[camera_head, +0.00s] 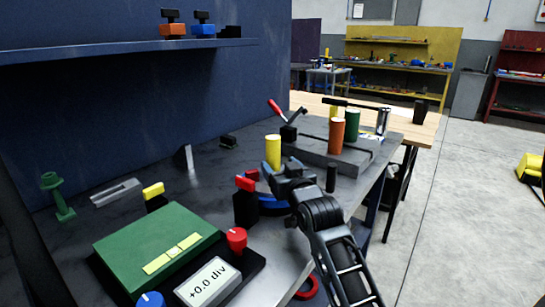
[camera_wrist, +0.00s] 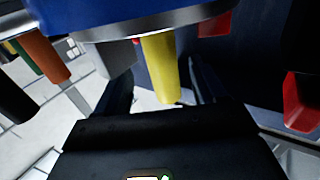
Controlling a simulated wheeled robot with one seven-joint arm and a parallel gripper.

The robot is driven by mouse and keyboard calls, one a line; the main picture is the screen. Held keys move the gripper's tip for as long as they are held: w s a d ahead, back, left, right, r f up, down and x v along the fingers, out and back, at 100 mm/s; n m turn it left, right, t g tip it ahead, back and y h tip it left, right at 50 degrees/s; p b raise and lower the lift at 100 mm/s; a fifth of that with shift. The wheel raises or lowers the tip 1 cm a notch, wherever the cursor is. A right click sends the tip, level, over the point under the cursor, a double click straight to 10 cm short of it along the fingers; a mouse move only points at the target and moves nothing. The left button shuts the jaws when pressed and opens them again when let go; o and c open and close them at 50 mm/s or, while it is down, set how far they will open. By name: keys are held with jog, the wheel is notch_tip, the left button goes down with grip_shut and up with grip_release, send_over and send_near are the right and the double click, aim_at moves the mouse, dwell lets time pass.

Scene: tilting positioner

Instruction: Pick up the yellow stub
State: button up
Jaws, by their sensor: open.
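A yellow stub (camera_head: 273,144) stands just beyond my gripper (camera_head: 282,172) in the head view, its lower part partly covered by the gripper. In the wrist view the yellow stub (camera_wrist: 162,68) appears between the two open fingers of my gripper (camera_wrist: 160,88), with a gap on each side. The jaws hold nothing. One end of the stub meets the edge of a blue round part with a grey rim (camera_wrist: 150,28); whether it rests on this part or lies behind it, I cannot tell.
An orange cylinder (camera_head: 337,136) and a green cylinder (camera_head: 353,124) stand on a grey block to the right, with another yellow cylinder (camera_head: 335,112) behind. A red-topped black post (camera_head: 245,184) is close left of my gripper. A green box (camera_head: 155,250) lies front left.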

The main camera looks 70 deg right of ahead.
aim_at(276, 161)
jog(key=p+x, duration=0.1)
jog(key=x, duration=0.4)
jog(key=shift+w+r, duration=0.1)
jog(key=shift+r, duration=0.05)
grip_shut()
dwell(0.5)
